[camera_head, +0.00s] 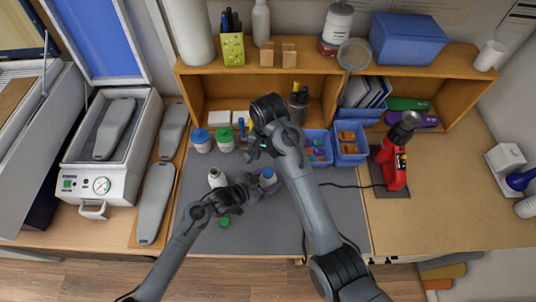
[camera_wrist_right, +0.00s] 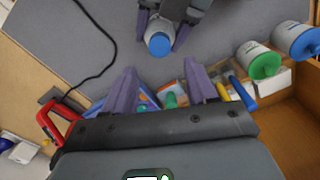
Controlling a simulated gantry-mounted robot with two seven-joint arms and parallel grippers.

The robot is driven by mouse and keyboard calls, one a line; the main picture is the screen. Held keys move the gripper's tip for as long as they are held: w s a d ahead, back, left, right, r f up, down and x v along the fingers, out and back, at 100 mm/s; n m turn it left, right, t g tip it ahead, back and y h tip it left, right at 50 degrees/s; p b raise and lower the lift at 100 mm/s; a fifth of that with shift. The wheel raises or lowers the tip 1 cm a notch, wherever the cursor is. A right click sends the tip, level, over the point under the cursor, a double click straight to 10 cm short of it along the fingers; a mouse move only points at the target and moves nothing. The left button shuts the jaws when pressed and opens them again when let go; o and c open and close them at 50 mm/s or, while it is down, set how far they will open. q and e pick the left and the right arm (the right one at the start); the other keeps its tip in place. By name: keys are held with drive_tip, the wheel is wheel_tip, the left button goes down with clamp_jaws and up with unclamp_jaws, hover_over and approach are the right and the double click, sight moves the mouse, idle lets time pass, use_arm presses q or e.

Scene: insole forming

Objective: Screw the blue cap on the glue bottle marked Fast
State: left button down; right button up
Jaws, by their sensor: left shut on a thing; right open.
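My left gripper (camera_head: 256,184) is shut on a small bottle (camera_head: 264,185) above or on the grey mat. A blue cap (camera_head: 269,173) sits on top of this bottle; the right wrist view shows the cap (camera_wrist_right: 160,43) between the left fingers. I cannot tell how tightly it sits, and no label is readable. My right gripper (camera_wrist_right: 160,82) is open and empty, apart from the cap; in the head view it is near the shelf front (camera_head: 256,150). A second white bottle (camera_head: 217,179) stands left of the left gripper. A green cap (camera_head: 224,222) lies on the mat.
Jars with a blue lid (camera_head: 200,136) and a green lid (camera_head: 224,135) stand behind. Blue bins (camera_head: 318,149) with small parts are right of my right gripper. A red tool (camera_head: 393,165) with a cable stands farther right. The front of the mat (camera_head: 270,235) is clear.

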sight(268, 171)
drive_tip(key=shift+f, duration=0.1)
drive_tip(key=shift+f, duration=3.95)
drive_tip(key=shift+c, duration=0.3)
clamp_jaws()
drive_tip(key=shift+o, duration=1)
unclamp_jaws()
drive_tip(key=shift+r, duration=0.15)
drive_tip(key=shift+r, duration=3.65)
